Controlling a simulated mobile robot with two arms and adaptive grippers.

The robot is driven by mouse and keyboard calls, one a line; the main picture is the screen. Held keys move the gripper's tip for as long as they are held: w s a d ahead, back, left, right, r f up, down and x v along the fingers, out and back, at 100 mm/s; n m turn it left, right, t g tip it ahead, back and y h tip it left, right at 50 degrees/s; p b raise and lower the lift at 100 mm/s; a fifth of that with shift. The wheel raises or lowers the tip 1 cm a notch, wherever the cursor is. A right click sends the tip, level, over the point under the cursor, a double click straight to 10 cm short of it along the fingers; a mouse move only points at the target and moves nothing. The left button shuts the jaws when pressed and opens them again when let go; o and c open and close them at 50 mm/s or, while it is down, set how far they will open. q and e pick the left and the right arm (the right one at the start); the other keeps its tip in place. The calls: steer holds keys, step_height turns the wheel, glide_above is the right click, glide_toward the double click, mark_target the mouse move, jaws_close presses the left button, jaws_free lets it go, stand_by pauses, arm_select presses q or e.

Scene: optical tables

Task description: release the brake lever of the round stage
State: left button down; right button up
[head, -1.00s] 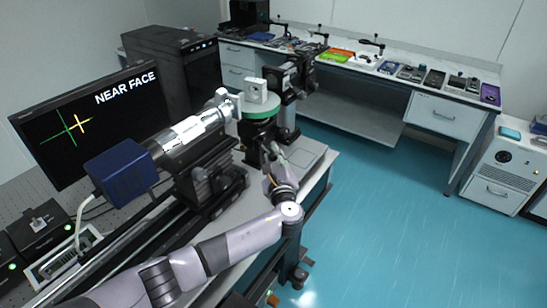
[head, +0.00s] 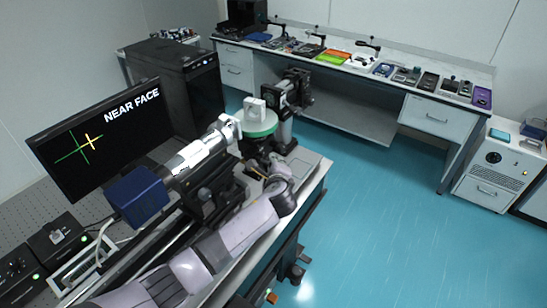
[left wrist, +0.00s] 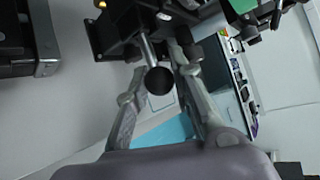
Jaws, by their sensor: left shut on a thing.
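The round stage (head: 262,126) has a green rim and carries a pale block (head: 255,108); it stands at the near table's right end. In the left wrist view, its brake lever is a metal rod with a black ball knob (left wrist: 159,81), under the dark stage body (left wrist: 120,25). My left gripper (left wrist: 158,60) has a finger on each side of the lever and is shut on it, with the knob between the fingers. In the head view, my left gripper (head: 262,168) is low beside the stage, its fingertips small and partly hidden. My right gripper is not in view.
A white-and-silver barrel with a blue camera box (head: 137,196) lies left of the stage. A monitor (head: 95,135) reads NEAR FACE. A dark mount (head: 295,90) stands just behind the stage. The blue floor (head: 370,220) to the right is clear.

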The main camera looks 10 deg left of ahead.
arm_select(q)
steer(key=shift+a+r+n+g+h+p, duration=0.15)
steer(key=shift+r+n+g+h+p, duration=0.45)
steer(key=shift+r+p, duration=0.25)
steer(key=shift+w+a+r+n+g+h, duration=0.2)
steer(key=shift+r+n+g+h, duration=0.35)
steer(key=shift+h, duration=0.35)
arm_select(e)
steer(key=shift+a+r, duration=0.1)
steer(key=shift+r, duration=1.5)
arm_select(q)
steer(key=c, duration=1.4)
jaws_free()
steer(key=shift+f, duration=0.1)
steer(key=shift+s, duration=0.1)
steer(key=v, duration=1.2)
steer(key=shift+f, duration=0.1)
